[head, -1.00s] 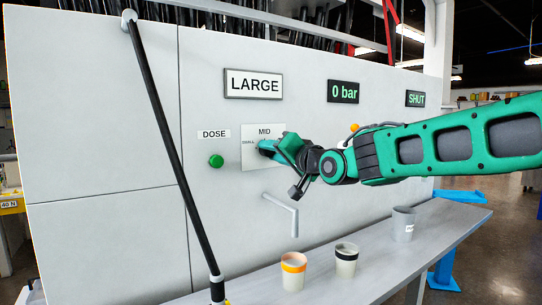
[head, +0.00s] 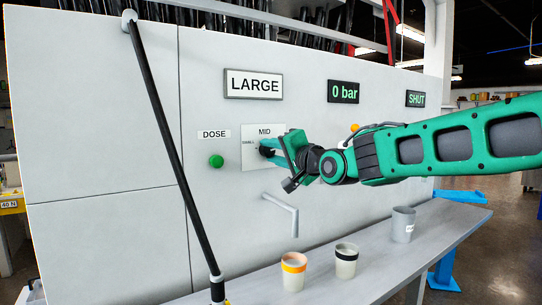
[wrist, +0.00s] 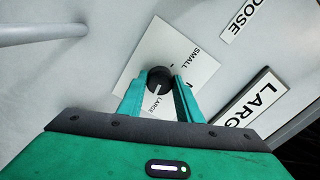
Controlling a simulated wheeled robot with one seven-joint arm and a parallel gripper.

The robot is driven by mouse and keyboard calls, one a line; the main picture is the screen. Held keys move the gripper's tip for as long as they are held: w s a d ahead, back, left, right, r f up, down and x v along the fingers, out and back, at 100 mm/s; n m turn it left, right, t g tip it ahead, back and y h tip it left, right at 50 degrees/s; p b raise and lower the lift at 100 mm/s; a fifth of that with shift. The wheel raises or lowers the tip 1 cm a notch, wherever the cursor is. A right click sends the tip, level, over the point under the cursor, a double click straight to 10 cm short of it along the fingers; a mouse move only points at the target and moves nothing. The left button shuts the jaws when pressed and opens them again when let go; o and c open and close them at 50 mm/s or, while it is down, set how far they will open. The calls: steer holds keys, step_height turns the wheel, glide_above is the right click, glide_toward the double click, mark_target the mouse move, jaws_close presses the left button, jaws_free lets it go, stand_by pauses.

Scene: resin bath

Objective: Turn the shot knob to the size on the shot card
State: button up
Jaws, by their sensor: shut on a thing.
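The shot knob (wrist: 159,78) is a round black knob on a square white plate (wrist: 185,50) marked SMALL, MID and LARGE. In the wrist view its white pointer line points toward the LARGE mark. My gripper (wrist: 157,88) is shut on the knob, one finger on each side; one finger covers part of the plate. The head view also shows my gripper (head: 277,151) at the plate, hiding its right part. The shot card (head: 253,84) above reads LARGE.
A green button (head: 216,161) under a DOSE label is left of the plate. A bent grey spout (head: 285,213) sticks out below. Cups stand on the shelf (head: 330,284). Displays read 0 bar (head: 343,92) and SHUT (head: 415,99). A black strut (head: 170,140) crosses the panel's left side.

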steer(key=shift+f, duration=0.45)
steer(key=o, duration=1)
steer(key=shift+w, duration=0.1)
steer(key=shift+o, duration=0.2)
steer(key=shift+r, duration=0.2)
steer(key=v, duration=1)
steer(key=shift+s+d, duration=0.3)
steer(key=shift+d, duration=0.05)
